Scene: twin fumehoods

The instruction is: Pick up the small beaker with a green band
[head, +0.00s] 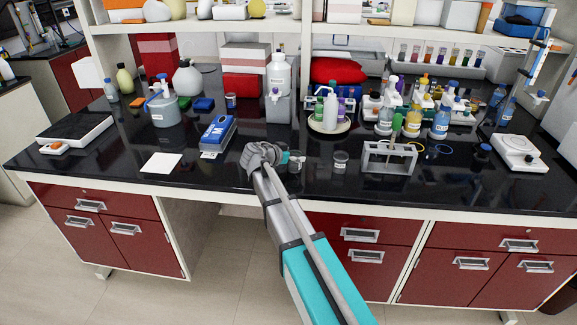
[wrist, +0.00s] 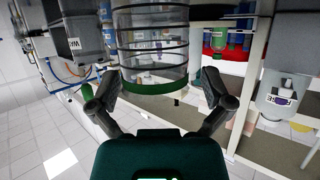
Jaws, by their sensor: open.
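A small clear beaker (head: 297,162) stands on the black bench top, just right of my wrist in the head view. In the wrist view the beaker (wrist: 152,50) is large at the top centre, with dark rings and a green band (wrist: 153,87) along its lower edge as pictured. My gripper (wrist: 160,78) is open, one finger to each side of the beaker's banded end. Whether a finger touches the glass cannot be told. In the head view my gripper (head: 284,157) is small and partly hidden by my own wrist.
Another small beaker (head: 340,161) stands to the right, then a grey rack (head: 388,160). A blue device (head: 217,135) and a white sheet (head: 161,162) lie left. A grey stand with a white bottle (head: 278,75) is behind. Bare bench lies in front of the second beaker.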

